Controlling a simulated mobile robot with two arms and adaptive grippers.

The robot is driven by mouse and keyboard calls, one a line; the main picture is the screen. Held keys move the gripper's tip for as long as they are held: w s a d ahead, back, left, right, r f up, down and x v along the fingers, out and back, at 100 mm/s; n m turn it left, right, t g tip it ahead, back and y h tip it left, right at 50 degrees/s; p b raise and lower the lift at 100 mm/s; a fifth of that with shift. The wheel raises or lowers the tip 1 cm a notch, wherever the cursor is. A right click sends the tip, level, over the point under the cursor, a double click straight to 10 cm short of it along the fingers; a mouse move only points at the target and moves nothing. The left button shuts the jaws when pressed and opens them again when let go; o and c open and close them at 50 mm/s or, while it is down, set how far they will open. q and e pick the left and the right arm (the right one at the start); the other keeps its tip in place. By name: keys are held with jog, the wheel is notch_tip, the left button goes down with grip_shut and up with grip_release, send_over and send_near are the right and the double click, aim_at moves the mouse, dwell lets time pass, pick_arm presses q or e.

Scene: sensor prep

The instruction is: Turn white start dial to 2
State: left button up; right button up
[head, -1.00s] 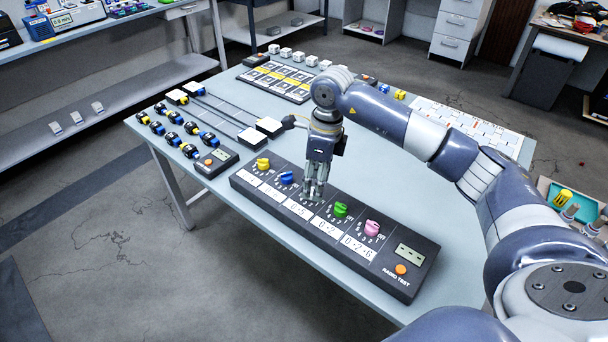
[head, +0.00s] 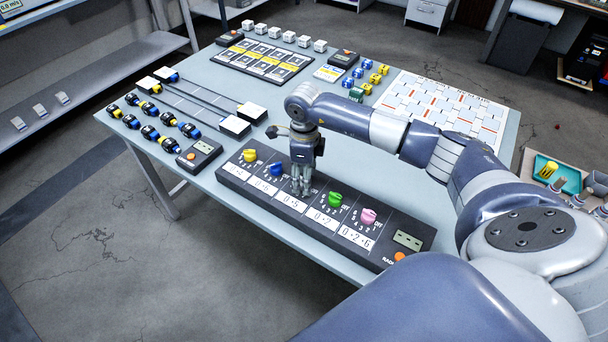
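A long dark dial panel (head: 228,178) lies along the front of the table. It carries a yellow dial (head: 249,155), a blue dial (head: 276,169), a green dial (head: 335,200) and a pink dial (head: 368,215), with white labels in front. My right gripper (head: 301,190) points straight down at the spot between the blue and green dials, above the label reading 0·5. The white dial is not clearly visible; the fingers cover that spot. The fingers look close together, but whether they grip the dial is hidden. My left gripper is not in view.
A small display (head: 408,240) and an orange button (head: 399,256) are at the panel's right end. Several blue-and-black parts and a small box (head: 199,154) stand to the left. A card board (head: 262,60) and a patterned sheet (head: 440,108) lie farther back.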

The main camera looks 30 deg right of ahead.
jog(key=shift+f, duration=0.4)
jog(key=shift+c, duration=0.9)
jog(key=c, duration=0.9)
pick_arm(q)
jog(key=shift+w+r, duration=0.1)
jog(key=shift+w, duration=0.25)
